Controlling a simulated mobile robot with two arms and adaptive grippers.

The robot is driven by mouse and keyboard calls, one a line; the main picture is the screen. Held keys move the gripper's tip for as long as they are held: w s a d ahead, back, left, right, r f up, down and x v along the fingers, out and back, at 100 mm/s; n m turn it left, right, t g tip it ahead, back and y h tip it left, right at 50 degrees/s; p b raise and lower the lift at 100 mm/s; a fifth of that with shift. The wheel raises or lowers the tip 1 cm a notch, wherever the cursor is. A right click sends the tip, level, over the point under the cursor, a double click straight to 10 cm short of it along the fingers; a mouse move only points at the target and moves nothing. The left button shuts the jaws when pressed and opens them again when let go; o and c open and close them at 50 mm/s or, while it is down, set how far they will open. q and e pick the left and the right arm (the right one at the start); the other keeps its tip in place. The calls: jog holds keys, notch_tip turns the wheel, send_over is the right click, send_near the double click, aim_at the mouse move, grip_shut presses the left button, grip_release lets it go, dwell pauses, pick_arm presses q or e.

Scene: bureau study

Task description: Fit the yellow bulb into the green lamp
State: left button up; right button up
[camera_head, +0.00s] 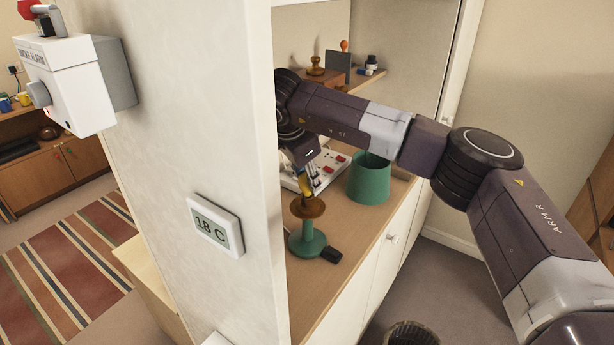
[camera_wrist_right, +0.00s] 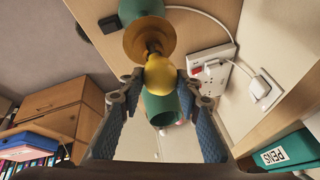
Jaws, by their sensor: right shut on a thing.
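The green lamp (camera_head: 308,240) stands upright on the wooden desk top, with a brass-coloured dish (camera_head: 307,208) on its stem. The yellow bulb (camera_head: 305,186) is upright right above the dish. My right gripper (camera_head: 312,178) reaches down around it. In the right wrist view the bulb (camera_wrist_right: 158,75) sits between the two fingertips (camera_wrist_right: 160,85), shut on it. Its narrow end points at the middle of the dish (camera_wrist_right: 145,40) and seems to meet it; I cannot tell if it is seated. My left gripper is not in view.
A green shade (camera_head: 369,180) stands on the desk right of the lamp. A white power strip (camera_head: 330,170) lies behind, and a small black block (camera_head: 331,254) beside the lamp base. A white wall with a thermostat (camera_head: 215,228) stands close on the left.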

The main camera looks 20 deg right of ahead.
jog(key=shift+d+r+m, duration=0.1)
jog(key=shift+m, duration=0.5)
jog(key=shift+g+h, duration=0.3)
jog(key=shift+m, duration=0.3)
jog(key=shift+m+p, duration=0.4)
jog(key=shift+p, duration=0.1)
jog(key=shift+w+m, duration=0.1)
jog(key=shift+m, duration=0.2)
jog(key=shift+g, duration=0.3)
jog(key=shift+m+h+p, duration=0.3)
jog(key=shift+m+p, duration=0.1)
jog(key=shift+m, duration=0.1)
jog(key=shift+m+g, duration=0.3)
jog(key=shift+a, duration=0.2)
